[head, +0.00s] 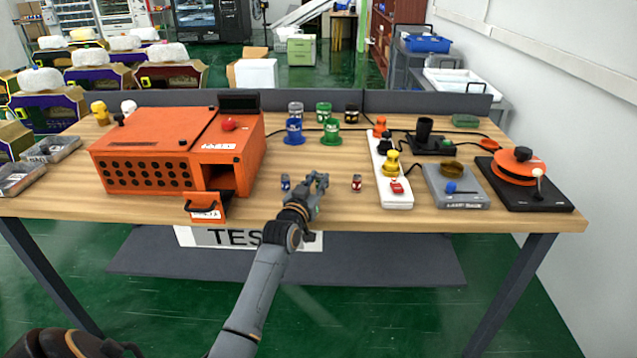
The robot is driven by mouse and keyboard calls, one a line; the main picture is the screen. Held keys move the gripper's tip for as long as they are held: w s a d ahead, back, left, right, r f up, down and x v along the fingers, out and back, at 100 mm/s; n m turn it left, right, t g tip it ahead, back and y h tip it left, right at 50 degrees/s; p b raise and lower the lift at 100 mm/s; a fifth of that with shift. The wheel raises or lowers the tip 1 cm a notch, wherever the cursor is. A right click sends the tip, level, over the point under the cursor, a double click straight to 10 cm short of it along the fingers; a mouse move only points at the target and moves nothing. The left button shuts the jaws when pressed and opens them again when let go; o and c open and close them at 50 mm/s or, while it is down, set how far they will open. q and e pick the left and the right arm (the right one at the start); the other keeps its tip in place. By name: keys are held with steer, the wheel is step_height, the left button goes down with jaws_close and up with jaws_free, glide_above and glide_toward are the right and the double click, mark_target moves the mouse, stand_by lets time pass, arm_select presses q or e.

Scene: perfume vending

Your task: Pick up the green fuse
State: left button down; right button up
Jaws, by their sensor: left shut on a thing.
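My left gripper (315,183) reaches over the front edge of the wooden table, between a small blue fuse (285,183) on its left and a small red fuse (356,183) on its right. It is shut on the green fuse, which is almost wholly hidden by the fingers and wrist. I cannot tell whether the fuse still touches the table. The blue and red fuses stand upright on the table, apart from the gripper. My right gripper is not in view.
An orange machine (150,150) with an open drawer (206,207) stands at left. Behind the fuses are a blue knob (294,133) and a green knob (331,133). A white power strip (392,180), grey lamp base (460,190) and orange-topped device (530,190) stand at right.

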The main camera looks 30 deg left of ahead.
arm_select(q)
steer(key=v, duration=1.6)
steer(key=s+d+r+m+h+p, duration=0.1)
steer(key=s+d+h+p, duration=0.1)
steer(key=s+d, duration=0.7)
steer(key=s+d+r+m+h+p, duration=0.1)
steer(key=s+d+m+h, duration=0.1)
steer(key=s+d, duration=0.65)
steer(key=w+a+f+n+y+b, duration=0.2)
steer(key=w+a+n+y+b, duration=0.1)
steer(key=w+a, duration=1.3)
steer(key=shift+a+y, duration=0.5)
steer(key=shift+a, duration=0.05)
steer(key=shift+w, duration=0.15)
